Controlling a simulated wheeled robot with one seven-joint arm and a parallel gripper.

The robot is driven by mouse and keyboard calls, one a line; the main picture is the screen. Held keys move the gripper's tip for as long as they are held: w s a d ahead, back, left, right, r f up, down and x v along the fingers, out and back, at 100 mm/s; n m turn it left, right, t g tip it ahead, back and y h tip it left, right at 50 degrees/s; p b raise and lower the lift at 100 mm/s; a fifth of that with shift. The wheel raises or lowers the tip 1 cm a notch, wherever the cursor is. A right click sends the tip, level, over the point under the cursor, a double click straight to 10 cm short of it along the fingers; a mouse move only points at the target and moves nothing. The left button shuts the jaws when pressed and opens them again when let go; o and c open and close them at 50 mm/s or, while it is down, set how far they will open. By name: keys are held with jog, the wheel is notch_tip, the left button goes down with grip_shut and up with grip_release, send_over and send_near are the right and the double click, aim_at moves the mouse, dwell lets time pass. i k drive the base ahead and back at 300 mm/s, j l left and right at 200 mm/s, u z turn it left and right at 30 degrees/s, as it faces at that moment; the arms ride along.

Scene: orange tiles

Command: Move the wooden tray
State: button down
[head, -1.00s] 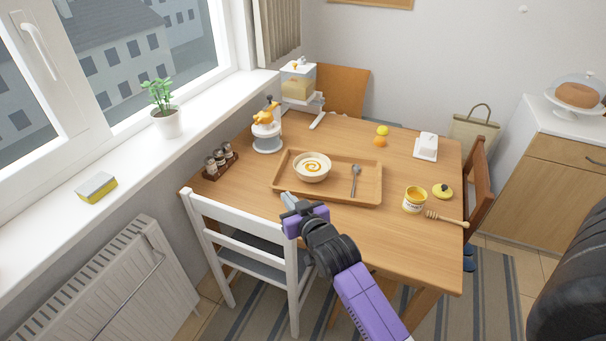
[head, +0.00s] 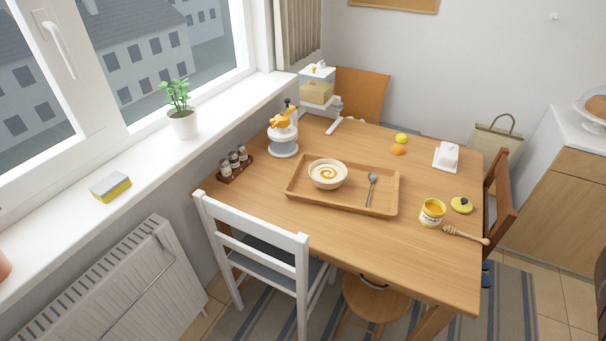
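The wooden tray (head: 335,203) lies flat on the wooden table (head: 420,269), near the middle of its top. A white bowl (head: 327,174) with an orange swirl in its contents stands in the left part of the tray. A spoon (head: 371,189) lies in the tray to the right of the bowl. My gripper and arm are not in the head view now.
A spice rack (head: 235,165) and a juicer (head: 283,134) stand left of the tray. A honey jar (head: 432,213), a dipper (head: 465,235) and a yellow lid (head: 461,205) are to its right. A white chair (head: 255,228) and a stool (head: 375,302) stand at the front.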

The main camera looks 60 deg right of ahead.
aim_at(351, 196)
jog(key=i+j+z, duration=0.15)
jog(key=z, duration=0.25)
jog(key=i+j+z, duration=0.1)
jog(key=j+z, duration=0.15)
jog(key=z, duration=0.15)
jog(key=i+j, duration=0.15)
jog(key=j, duration=0.2)
jog(key=i+j+z, duration=0.15)
jog(key=j, duration=0.25)
jog(key=i+j, duration=0.15)
jog(key=j, duration=0.2)
jog(key=i+j+z, duration=0.15)
jog(key=j, duration=0.25)
jog(key=i+j, duration=0.1)
jog(key=i, duration=0.35)
